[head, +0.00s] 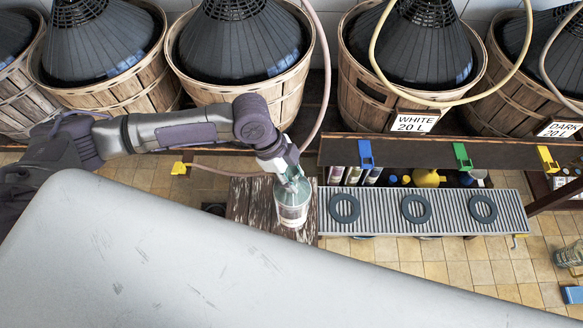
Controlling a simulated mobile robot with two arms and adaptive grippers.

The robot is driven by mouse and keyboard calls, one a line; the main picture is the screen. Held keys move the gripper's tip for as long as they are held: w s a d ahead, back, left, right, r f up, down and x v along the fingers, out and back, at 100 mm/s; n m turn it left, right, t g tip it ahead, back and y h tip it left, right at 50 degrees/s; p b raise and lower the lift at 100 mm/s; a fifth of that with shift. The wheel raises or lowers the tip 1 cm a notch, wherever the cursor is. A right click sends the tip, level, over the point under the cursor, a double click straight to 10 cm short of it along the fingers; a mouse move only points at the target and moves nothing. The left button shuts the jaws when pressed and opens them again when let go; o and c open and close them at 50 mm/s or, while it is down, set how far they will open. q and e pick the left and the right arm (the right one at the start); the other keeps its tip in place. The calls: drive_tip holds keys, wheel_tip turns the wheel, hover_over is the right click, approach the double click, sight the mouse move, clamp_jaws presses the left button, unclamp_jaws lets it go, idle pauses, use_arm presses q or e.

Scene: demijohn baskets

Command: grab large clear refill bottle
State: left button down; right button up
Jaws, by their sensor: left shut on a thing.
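The large clear refill bottle (292,212) stands upright in the head view, with a pale label on its lower part. It is at the right side of a worn wooden stand (250,205), just left of a grey slatted rack; whether its base touches the stand I cannot tell. My left gripper (291,178) comes down from above and is shut on the bottle's upper part, hiding its neck. My right gripper is not in view.
The slatted rack (380,230) carries dark rings. Behind are wicker-like wooden baskets (250,95) with dark demijohns. A hose hangs close to my left wrist. Blue (366,155), green and yellow taps line a shelf. Another glass bottle (569,254) is at the far right.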

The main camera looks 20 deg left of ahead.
use_arm(q)
drive_tip(key=shift+s+d+r, duration=0.3)
drive_tip(key=shift+s+r, duration=0.2)
drive_tip(key=shift+s, duration=0.2)
drive_tip(key=shift+s+d+r, duration=0.35)
drive_tip(key=shift+s+r, duration=0.1)
drive_tip(key=shift+s, duration=0.2)
drive_tip(key=shift+s+d+r, duration=0.3)
drive_tip(key=shift+s+r, duration=0.2)
drive_tip(key=shift+s, duration=0.2)
drive_tip(key=shift+r, duration=0.1)
